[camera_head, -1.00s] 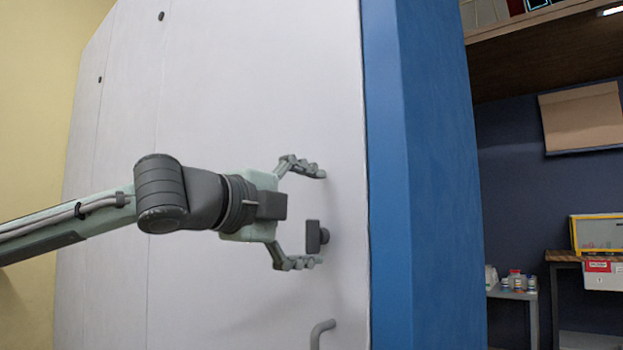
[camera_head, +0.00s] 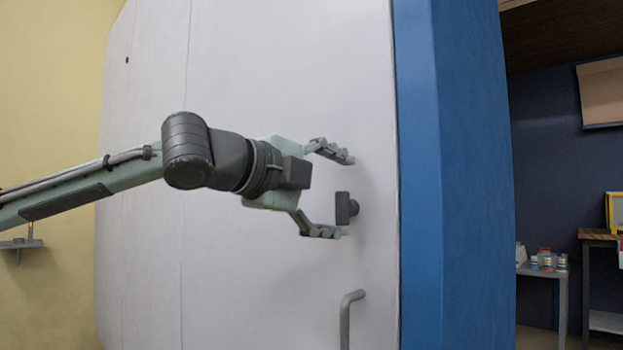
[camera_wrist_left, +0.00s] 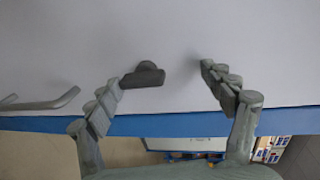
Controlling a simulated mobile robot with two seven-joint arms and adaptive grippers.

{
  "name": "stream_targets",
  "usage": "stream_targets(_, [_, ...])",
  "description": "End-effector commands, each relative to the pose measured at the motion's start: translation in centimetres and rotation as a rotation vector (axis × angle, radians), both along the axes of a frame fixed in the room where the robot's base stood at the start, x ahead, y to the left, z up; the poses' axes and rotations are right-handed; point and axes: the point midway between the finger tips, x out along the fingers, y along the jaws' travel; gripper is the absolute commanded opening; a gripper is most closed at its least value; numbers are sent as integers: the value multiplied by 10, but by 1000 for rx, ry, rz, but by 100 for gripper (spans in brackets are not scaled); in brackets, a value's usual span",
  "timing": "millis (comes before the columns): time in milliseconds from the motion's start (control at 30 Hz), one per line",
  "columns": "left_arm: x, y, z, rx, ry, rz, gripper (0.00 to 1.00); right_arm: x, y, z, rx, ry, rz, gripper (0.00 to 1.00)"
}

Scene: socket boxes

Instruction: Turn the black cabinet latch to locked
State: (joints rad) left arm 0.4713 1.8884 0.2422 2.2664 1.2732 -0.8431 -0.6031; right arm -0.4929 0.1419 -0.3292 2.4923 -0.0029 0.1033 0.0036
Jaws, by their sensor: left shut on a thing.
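The black latch (camera_head: 344,209) sticks out from the white cabinet door (camera_head: 290,60), near its right edge. It is a dark bar on a short round stem. My left gripper (camera_head: 338,196) is at the door with its fingers around the latch, one above and one below in the head view. The fingers are spread wide. In the wrist view the latch (camera_wrist_left: 143,75) lies against the left finger of my gripper (camera_wrist_left: 160,78), and a gap shows on its other side. My right gripper is not in view.
A grey bar handle (camera_head: 346,318) is on the door below the latch. A blue side panel (camera_head: 440,180) borders the door. To the right, a small grey table (camera_head: 545,272) holds several jars. A yellow wall (camera_head: 50,100) is at the left.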

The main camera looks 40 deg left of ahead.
Motion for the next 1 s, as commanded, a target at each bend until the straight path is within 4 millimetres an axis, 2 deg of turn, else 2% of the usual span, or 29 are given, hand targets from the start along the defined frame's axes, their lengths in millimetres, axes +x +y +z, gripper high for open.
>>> stream_targets(33, [-8, 1, 23, 4, -52, -2, 66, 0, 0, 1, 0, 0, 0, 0])
stream_targets(1000, [-71, 4, 12, 1, -31, -3, 66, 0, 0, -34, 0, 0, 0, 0])
